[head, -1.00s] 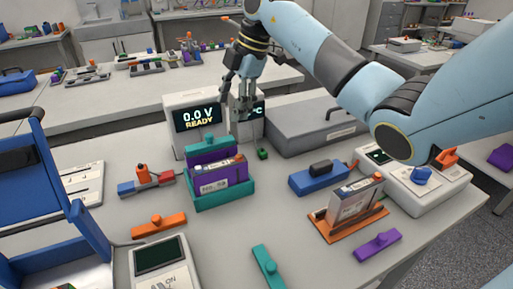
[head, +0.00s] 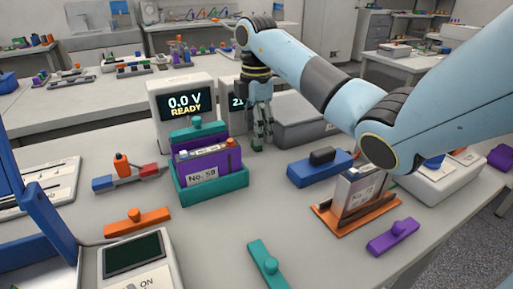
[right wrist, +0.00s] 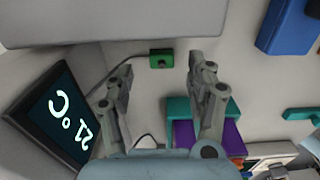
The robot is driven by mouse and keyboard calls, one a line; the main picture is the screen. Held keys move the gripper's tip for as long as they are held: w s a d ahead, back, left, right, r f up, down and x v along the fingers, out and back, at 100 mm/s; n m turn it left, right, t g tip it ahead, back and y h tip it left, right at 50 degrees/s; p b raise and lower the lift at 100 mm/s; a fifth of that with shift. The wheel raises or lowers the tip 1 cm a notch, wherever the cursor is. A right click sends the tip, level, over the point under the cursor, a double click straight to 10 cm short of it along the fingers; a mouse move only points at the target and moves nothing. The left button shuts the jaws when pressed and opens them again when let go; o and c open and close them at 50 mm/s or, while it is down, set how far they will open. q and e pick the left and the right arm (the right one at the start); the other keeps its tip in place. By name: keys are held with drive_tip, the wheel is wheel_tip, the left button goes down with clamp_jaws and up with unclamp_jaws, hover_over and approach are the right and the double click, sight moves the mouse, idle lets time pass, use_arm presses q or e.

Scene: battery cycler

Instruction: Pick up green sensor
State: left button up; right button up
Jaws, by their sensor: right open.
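The green sensor (right wrist: 161,58) is a small green block with a dark round spot on top and a thin cable. In the right wrist view it lies on the table, between and slightly beyond my open fingertips. My right gripper (head: 262,145) points down in front of the temperature display, behind the teal tray. It also shows in the right wrist view (right wrist: 160,68), with its fingers apart and nothing held. In the head view the gripper largely hides the sensor. My left gripper is not in view.
The temperature display (right wrist: 58,112) stands close on the left in the wrist view. The teal tray (head: 213,190) holds a purple battery block in front of the gripper. A grey case (head: 305,125) and a blue block (head: 320,168) stand to its right.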

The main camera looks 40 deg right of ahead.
wheel_tip(320, 180, down, 3)
drive_tip(key=shift+s+a+f, duration=0.1)
clamp_jaws()
idle(0.4)
drive_tip(key=shift+r, duration=0.65)
wheel_tip(320, 180, up, 3)
drive_tip(key=shift+r, duration=0.1)
drive_tip(key=s+d+r, duration=0.4)
drive_tip(key=s+r, duration=0.2)
drive_tip(key=s, duration=0.5)
drive_tip(key=shift+d+r, duration=0.15)
drive_tip(key=shift+r, duration=0.15)
